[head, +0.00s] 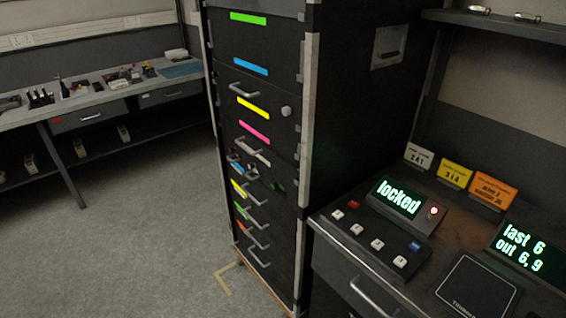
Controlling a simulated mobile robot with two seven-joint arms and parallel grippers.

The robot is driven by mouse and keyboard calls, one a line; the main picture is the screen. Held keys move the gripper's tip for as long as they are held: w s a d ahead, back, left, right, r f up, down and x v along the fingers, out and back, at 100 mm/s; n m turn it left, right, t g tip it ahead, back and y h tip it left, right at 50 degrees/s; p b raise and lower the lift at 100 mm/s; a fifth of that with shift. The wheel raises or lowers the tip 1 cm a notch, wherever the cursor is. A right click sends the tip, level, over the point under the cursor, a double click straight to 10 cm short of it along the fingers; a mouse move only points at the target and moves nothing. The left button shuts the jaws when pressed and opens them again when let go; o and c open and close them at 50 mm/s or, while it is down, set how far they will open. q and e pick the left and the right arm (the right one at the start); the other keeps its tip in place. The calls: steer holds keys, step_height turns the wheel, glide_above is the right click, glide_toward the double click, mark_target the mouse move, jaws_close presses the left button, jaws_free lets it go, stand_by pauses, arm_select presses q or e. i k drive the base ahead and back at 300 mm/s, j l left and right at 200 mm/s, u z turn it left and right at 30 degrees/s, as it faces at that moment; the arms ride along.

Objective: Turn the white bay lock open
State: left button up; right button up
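A tall black rack (262,32) with light metal edges stands in the middle of the head view. Its bays carry coloured strips: green, blue, yellow and pink from the top, then a white strip (259,158), with more coloured strips below. A pale round knob (286,111) sits at the right of the yellow-strip bay. Small dark and greenish parts (278,185) show near the white strip's bay; I cannot tell whether they are its lock or how it is turned. Neither of my grippers is in view.
A workbench (100,95) stands at far left. Floor (140,220) left of the rack is clear.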

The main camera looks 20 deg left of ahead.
mark_target(252, 165)
steer(key=i+j+z, duration=0.1)
steer(key=j+z, duration=0.45)
steer(key=j, duration=0.3)
steer(key=j+z, duration=0.3)
steer(key=j, duration=1.2)
steer(key=j+z, duration=0.15)
steer(key=j, duration=0.5)
steer(key=k+j, duration=0.15)
steer(key=j, duration=0.45)
steer(key=z, duration=0.05)
